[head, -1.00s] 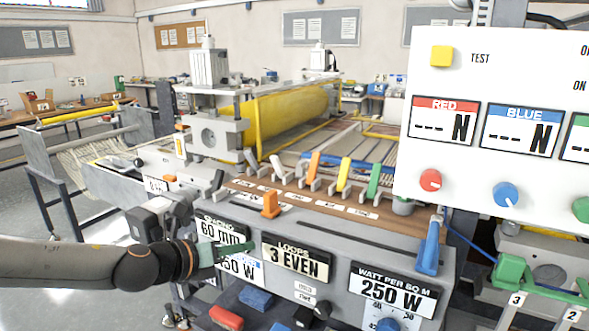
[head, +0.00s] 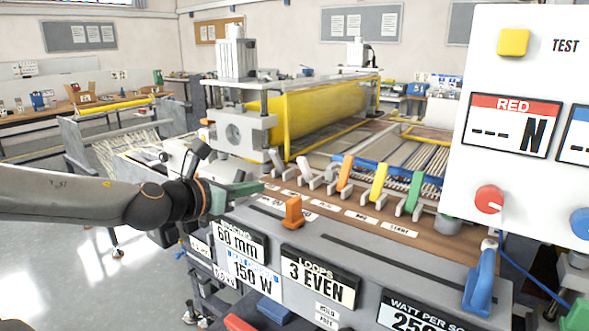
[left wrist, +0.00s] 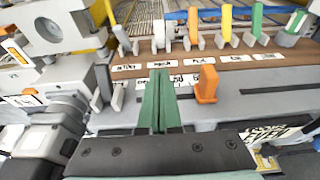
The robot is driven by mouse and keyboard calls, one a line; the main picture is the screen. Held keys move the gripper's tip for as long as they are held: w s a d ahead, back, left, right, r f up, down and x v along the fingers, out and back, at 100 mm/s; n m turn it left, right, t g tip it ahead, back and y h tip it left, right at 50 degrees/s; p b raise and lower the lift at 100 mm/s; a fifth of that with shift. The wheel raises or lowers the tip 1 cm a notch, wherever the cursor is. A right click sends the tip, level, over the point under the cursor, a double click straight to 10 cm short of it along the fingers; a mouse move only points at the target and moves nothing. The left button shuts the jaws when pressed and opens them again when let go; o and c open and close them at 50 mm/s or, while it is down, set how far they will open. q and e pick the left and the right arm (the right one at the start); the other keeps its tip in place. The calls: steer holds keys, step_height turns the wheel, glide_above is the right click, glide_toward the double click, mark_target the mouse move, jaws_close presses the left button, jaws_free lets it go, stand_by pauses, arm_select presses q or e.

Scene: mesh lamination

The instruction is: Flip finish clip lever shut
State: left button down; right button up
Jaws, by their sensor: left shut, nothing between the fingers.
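A row of clip levers stands along the brown strip of the machine: grey levers (head: 276,162) at the left, then an orange lever (head: 345,172), a yellow lever (head: 379,182) and a green lever (head: 414,192). The labels before them are too small to tell which is the finish clip. My left gripper (head: 258,188) is shut and empty, above the panel's left end, near the grey levers. In the left wrist view its green fingers (left wrist: 160,82) lie together, pointing at the label row, with a grey lever (left wrist: 120,38) beyond. My right gripper is out of view.
An orange slider (head: 292,211) stands on the front panel (head: 340,236), just right of the left fingers. A white control board (head: 530,180) with knobs blocks the right side. A blue lever (head: 482,282) stands at the panel's front right. A yellow roller (head: 315,112) lies behind.

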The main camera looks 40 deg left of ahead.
arm_select(q)
steer(key=shift+w, duration=0.15)
steer(key=p, duration=0.3)
glide_toward(302, 168)
steer(key=w+f, duration=0.2)
steer(key=f, duration=0.1)
steer(key=shift+a+f, duration=0.1)
steer(key=shift+f, duration=0.15)
steer(key=shift+w+a+r, duration=0.1)
steer(key=shift+w+r, duration=0.15)
steer(key=shift+w, duration=0.25)
steer(key=shift+w+a+r, duration=0.1)
steer(key=shift+w+r, duration=0.15)
steer(key=shift+w, duration=0.2)
steer(key=shift+w+r, duration=0.2)
steer(key=shift+w, duration=0.2)
steer(key=shift+w+r, duration=0.2)
steer(key=shift+w, duration=0.1)
steer(key=shift+w+r, duration=0.1)
steer(key=shift+r, duration=0.05)
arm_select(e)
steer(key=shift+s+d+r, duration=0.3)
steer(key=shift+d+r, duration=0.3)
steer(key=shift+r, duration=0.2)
